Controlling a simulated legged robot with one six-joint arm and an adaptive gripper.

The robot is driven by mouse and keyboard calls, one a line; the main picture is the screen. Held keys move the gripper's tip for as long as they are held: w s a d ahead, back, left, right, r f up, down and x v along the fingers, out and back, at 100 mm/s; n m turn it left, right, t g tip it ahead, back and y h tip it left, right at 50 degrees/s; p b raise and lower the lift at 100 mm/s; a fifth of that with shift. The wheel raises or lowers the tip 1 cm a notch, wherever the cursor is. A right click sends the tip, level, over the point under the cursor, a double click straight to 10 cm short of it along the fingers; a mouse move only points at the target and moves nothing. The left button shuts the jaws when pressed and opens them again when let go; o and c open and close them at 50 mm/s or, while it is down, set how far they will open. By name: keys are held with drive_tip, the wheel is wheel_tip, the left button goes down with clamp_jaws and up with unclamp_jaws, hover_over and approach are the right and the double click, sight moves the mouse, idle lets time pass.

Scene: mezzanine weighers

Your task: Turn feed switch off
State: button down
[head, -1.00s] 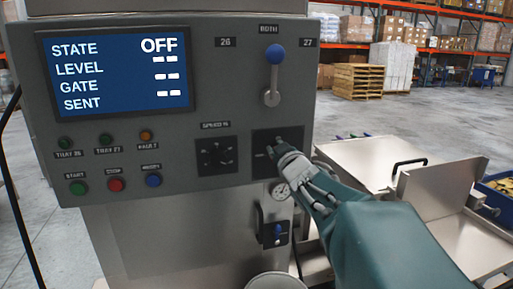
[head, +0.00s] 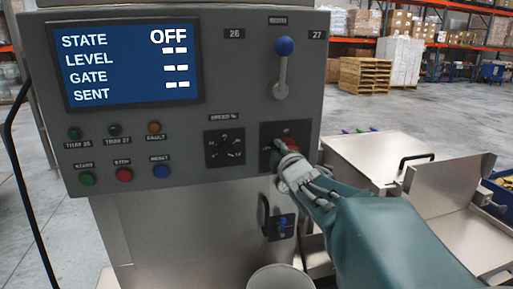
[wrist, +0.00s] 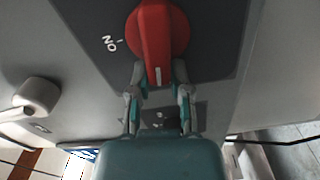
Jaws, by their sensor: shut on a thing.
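The feed switch (wrist: 150,35) is a red rotary knob on a dark plate, large in the wrist view. Its raised handle carries a white mark at its lower end in that view, and the word ON is printed to the left of the knob. My gripper (wrist: 158,80) is shut on the lower end of this handle, one finger on each side. In the head view my gripper (head: 281,154) is at the dark switch plate (head: 298,130) and hides most of the red knob. The screen (head: 125,65) reads STATE OFF.
A blue-knobbed lever (head: 283,48) stands above the switch plate. A speed dial (head: 224,148) and several coloured buttons are to the left. Steel trays (head: 375,150) lie to the right, and a round container (head: 281,279) is below.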

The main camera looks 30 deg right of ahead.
drive_tip(key=shift+d+f+n, duration=0.2)
drive_tip(key=shift+f+n, duration=0.4)
drive_tip(key=shift+n, duration=0.3)
drive_tip(key=c, duration=0.6)
unclamp_jaws()
drive_tip(key=shift+d, duration=0.15)
drive_tip(key=shift+o, duration=0.2)
drive_tip(key=shift+d, duration=0.25)
drive_tip(key=shift+a+r, duration=0.2)
drive_tip(key=shift+a, duration=0.25)
drive_tip(key=v, duration=1.2)
drive_tip(key=shift+a+f, duration=0.1)
drive_tip(key=shift+a, duration=0.05)
